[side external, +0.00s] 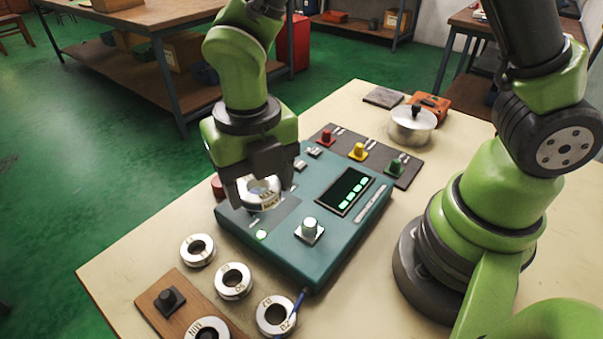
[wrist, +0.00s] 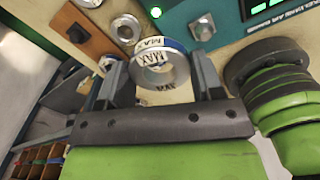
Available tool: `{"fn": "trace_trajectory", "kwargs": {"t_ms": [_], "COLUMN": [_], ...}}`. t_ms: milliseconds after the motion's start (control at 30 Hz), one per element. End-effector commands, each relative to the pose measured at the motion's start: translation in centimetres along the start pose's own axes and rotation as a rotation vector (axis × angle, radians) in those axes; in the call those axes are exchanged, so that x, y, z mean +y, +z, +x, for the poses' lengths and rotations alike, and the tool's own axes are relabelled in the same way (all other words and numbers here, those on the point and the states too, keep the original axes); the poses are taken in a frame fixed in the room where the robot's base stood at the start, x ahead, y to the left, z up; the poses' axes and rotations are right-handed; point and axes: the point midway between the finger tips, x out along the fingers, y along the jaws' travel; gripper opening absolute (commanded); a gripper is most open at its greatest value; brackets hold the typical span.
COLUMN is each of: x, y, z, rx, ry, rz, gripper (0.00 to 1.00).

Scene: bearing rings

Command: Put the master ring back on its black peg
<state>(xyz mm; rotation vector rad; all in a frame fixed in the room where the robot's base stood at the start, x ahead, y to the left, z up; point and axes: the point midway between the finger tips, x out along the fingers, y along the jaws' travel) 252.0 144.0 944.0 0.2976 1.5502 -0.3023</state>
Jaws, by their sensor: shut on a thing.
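My gripper (side external: 260,188) is shut on a shiny metal ring (side external: 266,195) above the near left part of the teal gauge box. In the wrist view the held ring (wrist: 160,70) sits between the two fingers, with lettering that seems to read MAX. A wooden board (side external: 187,299) at the front left carries an empty black peg (side external: 168,299), which also shows in the wrist view (wrist: 78,33). A ring marked MIN (side external: 207,331) is on the same board, cut off by the frame edge. Whether the held ring touches the box is hidden.
Loose metal rings (side external: 198,250), (side external: 233,281) and (side external: 276,316) lie between the board and the teal box (side external: 312,262). A dark strip with colored knobs (side external: 358,151) and a lidded metal pot (side external: 412,127) stand behind.

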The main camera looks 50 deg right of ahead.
Motion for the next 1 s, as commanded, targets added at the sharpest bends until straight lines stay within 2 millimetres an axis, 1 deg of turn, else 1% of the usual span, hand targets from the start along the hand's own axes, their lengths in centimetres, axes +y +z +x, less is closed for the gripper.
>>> {"fn": "trace_trajectory", "kwargs": {"t_ms": [33,100,300,400,500,600,700,833,1000], "x": [1.9,4.2,10.3,12.6,14.3,15.4,16.0,16.2,16.1], "y": [0.4,0.8,0.7,0.3,-0.3,-0.7,-0.9,-1.0,-1.0], "z": [0.5,1.0,2.8,3.6,4.2,4.7,5.0,5.7,7.4], "rx": [0.000,0.000,-0.001,-0.001,-0.001,-0.001,0.000,0.000,0.001], "ry": [-0.001,-0.003,-0.004,-0.004,-0.001,0.000,0.000,0.000,0.000], "rz": [0.028,0.078,0.220,0.282,0.334,0.370,0.391,0.399,0.399], "gripper": [0.29,0.29,0.29,0.29,0.29,0.29,0.29,0.29,0.29]}}
